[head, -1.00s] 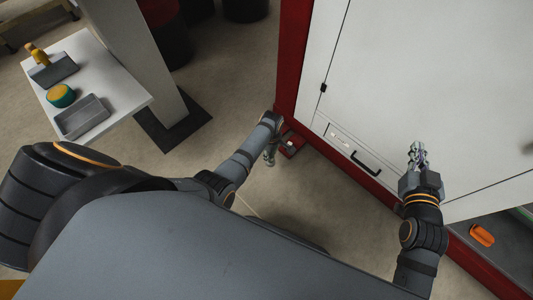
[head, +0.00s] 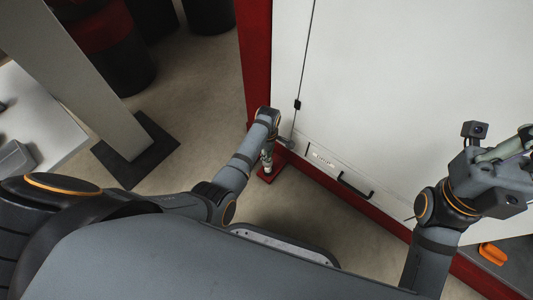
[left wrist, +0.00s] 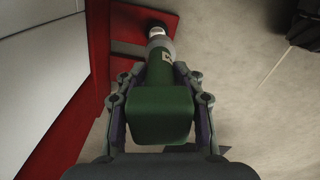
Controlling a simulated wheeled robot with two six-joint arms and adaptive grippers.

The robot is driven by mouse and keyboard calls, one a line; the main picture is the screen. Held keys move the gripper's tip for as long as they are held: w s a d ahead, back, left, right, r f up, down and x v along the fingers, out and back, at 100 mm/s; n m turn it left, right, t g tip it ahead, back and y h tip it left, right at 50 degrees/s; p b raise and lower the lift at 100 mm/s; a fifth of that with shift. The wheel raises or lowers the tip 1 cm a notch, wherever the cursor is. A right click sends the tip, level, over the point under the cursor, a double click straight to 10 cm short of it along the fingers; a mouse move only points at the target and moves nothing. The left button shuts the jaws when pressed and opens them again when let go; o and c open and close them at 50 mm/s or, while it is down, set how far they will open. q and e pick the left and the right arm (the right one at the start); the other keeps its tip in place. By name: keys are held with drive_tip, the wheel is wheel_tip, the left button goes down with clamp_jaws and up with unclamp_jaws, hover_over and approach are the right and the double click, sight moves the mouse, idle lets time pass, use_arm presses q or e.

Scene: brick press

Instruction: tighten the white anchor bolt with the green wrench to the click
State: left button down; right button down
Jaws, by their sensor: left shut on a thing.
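The green wrench (left wrist: 162,115) is in my left gripper (left wrist: 160,100), whose fingers are shut on both sides of its handle. In the left wrist view its grey head (left wrist: 160,46) points away from me toward a red foot plate (left wrist: 128,25). A small whitish part (left wrist: 157,32) shows at the far end; I cannot tell whether it is the white anchor bolt or part of the wrench. In the head view my left gripper (head: 267,160) is low beside the red press corner. My right gripper (head: 506,150) is raised by the white panel at the right; its fingertips are unclear.
The red-framed press with its large white panel (head: 400,90) and black handle (head: 355,186) fills the right. An orange object (head: 493,253) lies on a grey surface at lower right. A grey post on a dark base (head: 135,150) and a white table (head: 45,125) stand left.

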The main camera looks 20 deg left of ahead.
use_arm(q)
drive_tip(key=shift+w, duration=0.35)
drive_tip(key=shift+r, duration=0.15)
drive_tip(key=shift+r+p, duration=0.1)
drive_tip(key=shift+p, duration=0.4)
drive_tip(key=shift+f+b, duration=1.35)
drive_tip(key=shift+f, duration=1.15)
drive_tip(key=shift+f, duration=0.15)
drive_tip(key=shift+f, duration=0.55)
drive_tip(key=shift+f, duration=0.4)
